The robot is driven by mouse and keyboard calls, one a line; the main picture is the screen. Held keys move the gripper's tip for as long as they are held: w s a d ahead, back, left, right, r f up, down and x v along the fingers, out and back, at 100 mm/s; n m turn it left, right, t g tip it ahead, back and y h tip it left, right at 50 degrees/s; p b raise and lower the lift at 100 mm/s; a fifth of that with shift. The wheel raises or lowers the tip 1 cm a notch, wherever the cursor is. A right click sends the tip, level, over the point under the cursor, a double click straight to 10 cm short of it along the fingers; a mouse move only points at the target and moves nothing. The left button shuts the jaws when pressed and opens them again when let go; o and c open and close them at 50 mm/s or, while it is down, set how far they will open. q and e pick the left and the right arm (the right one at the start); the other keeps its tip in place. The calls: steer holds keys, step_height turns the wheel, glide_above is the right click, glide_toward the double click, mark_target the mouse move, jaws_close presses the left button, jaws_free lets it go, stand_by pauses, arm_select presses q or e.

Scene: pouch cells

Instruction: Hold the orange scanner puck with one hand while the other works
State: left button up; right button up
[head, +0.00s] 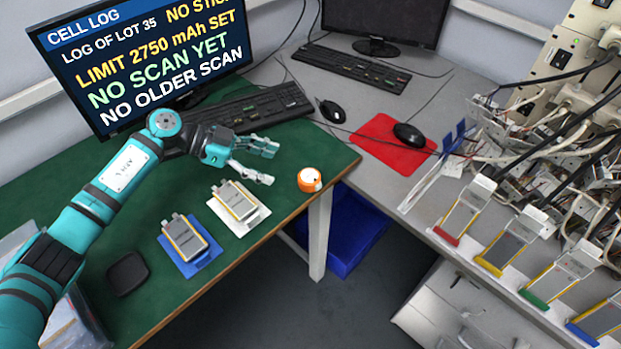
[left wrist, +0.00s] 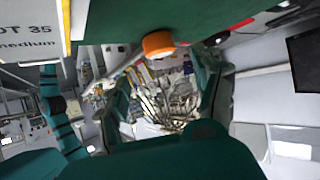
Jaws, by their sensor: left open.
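The orange scanner puck (head: 310,180) with a white top sits near the right edge of the green table. It also shows in the left wrist view (left wrist: 158,43), near the top. My left gripper (head: 271,164) is open and empty, just left of the puck and apart from it, its fingers pointing right towards it. One pouch cell (head: 236,200) lies on a white stand (head: 251,225), and another pouch cell (head: 184,238) lies on a blue stand (head: 195,267). My right gripper is in neither view.
A monitor (head: 145,55) shows a cell log for lot 35 with a 2750 mAh limit. A keyboard (head: 250,108) lies behind my gripper. A black square pad (head: 127,273) lies front left. Right, a grey bench (head: 375,185) carries several cells in coloured holders and loose cables.

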mark_target(304, 176)
arm_select(q)
steer(key=b+x, duration=0.1)
steer(key=x, duration=0.2)
steer(key=shift+f+b, duration=0.15)
steer(key=shift+b, duration=0.2)
steer(key=b+x, duration=0.1)
steer(key=x, duration=0.1)
steer(key=shift+d+f, duration=0.15)
steer(key=shift+d, duration=0.05)
steer(key=x, duration=0.2)
steer(key=shift+d, duration=0.5)
steer(key=shift+d+f+p, duration=0.25)
steer(key=shift+d+p, duration=0.1)
steer(key=shift+d, duration=0.15)
steer(key=shift+d+f, duration=0.1)
steer(key=c, duration=0.6)
steer(key=shift+c, duration=0.7)
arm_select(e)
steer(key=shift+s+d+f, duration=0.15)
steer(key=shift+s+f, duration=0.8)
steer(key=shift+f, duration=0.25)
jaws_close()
